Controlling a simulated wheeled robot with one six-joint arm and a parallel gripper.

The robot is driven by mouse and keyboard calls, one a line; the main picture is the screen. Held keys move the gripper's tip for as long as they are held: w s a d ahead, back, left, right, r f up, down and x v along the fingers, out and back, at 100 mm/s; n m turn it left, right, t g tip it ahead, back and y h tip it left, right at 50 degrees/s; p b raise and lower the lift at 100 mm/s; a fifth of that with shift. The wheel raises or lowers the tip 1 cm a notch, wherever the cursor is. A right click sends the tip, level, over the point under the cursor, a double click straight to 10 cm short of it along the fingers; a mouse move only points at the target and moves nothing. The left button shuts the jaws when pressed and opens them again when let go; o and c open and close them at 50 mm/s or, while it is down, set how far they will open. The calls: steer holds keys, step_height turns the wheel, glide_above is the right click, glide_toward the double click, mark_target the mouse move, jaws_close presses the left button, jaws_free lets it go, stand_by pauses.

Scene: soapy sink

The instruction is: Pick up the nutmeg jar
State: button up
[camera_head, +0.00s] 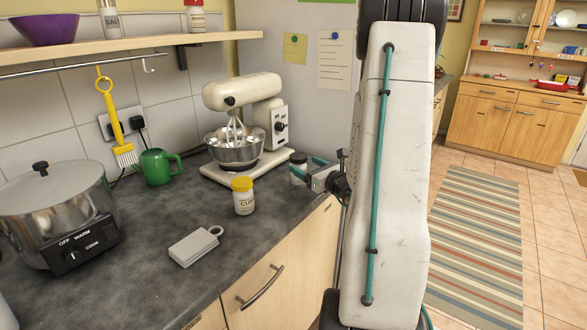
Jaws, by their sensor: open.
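A small jar with a dark lid (298,167) stands upright on the counter, right of the mixer and near the counter's right edge. Its label is too small to read, so I cannot confirm that it is the nutmeg jar. My gripper (307,168) is open at this jar, with its teal fingers pointing left. The fingers partly cover the jar, and I cannot tell whether they touch it. A yellow-lidded jar (243,196) marked "CU…" stands upright in front and to the left.
A cream stand mixer (248,120) stands behind the jars. A grey box-shaped item with a ring (195,246), a green mug (157,167) and a steel cooker (60,215) are on the counter (140,270). A shelf (130,50) hangs above. My arm hides part of the right side.

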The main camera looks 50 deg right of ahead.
mark_target(295, 157)
steer(key=w, duration=0.3)
steer(key=w+d, duration=0.1)
steer(key=w, duration=0.2)
steer(key=shift+w+d+r, duration=0.15)
steer(key=shift+w, duration=0.1)
steer(key=c, duration=1.1)
steer(key=shift+r, duration=0.15)
